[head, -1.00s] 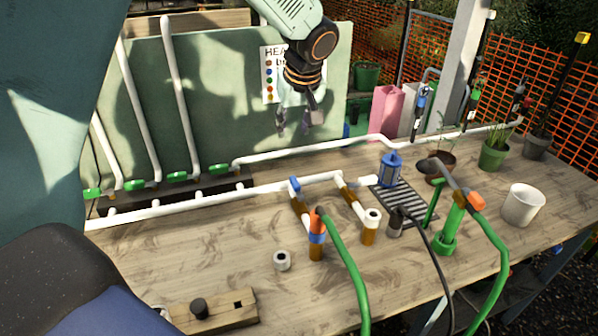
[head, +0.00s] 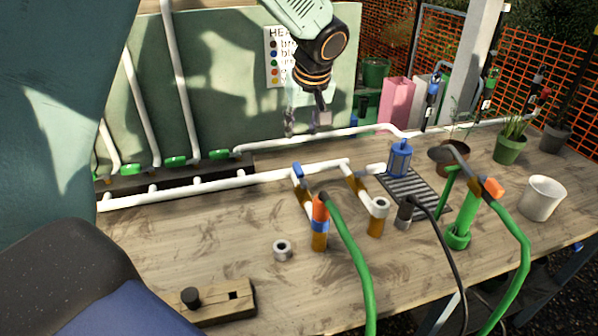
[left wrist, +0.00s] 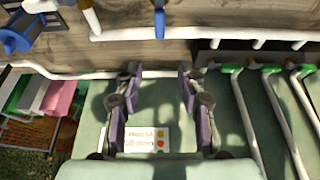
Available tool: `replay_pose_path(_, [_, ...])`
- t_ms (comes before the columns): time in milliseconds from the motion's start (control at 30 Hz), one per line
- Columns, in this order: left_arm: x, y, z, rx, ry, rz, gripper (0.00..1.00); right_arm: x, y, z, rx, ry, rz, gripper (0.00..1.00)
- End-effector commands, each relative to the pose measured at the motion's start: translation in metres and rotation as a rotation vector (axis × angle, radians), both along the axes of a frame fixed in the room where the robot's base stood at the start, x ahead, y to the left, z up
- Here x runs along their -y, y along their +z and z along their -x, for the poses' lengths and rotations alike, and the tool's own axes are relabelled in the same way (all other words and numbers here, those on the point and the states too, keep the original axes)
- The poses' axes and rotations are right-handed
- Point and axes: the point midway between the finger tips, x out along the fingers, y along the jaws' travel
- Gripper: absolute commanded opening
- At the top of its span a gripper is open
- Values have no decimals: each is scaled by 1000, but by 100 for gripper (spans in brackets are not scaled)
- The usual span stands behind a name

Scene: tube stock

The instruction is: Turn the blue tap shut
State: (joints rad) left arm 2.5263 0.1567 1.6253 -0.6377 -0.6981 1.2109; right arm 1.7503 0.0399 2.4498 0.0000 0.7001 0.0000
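The blue tap (head: 297,170) is a small blue lever where a brown-and-white branch leaves the front white pipe (head: 230,184). In the left wrist view the blue lever (left wrist: 159,20) stands at the top middle and looks lined up with the branch. My left gripper (head: 307,118) is open and empty, above and behind the tap, in front of the green board. In the left wrist view its fingers (left wrist: 158,75) are spread apart, with nothing between them and clear of the lever. My right gripper is in neither view.
An orange-topped fitting with a green hose (head: 320,210) stands just in front of the tap. A blue canister (head: 399,158) stands right on a grate. A green pump (head: 462,220) and white cup (head: 542,198) are farther right. Green-handled valves (head: 176,161) line the back left.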

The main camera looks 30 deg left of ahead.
Motion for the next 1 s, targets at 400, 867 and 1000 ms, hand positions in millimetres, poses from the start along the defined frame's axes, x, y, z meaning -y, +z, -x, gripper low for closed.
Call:
replay_pose_path(400, [0, -49, -2, -1, 0, -1, 40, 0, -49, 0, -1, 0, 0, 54])
replay_pose_path(867, [-16, -100, -15, -3, 1, 1, 40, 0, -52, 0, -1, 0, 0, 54])
replay_pose_path(1000, [-21, -113, -19, -2, -1, 0, 40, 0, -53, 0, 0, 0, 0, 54])
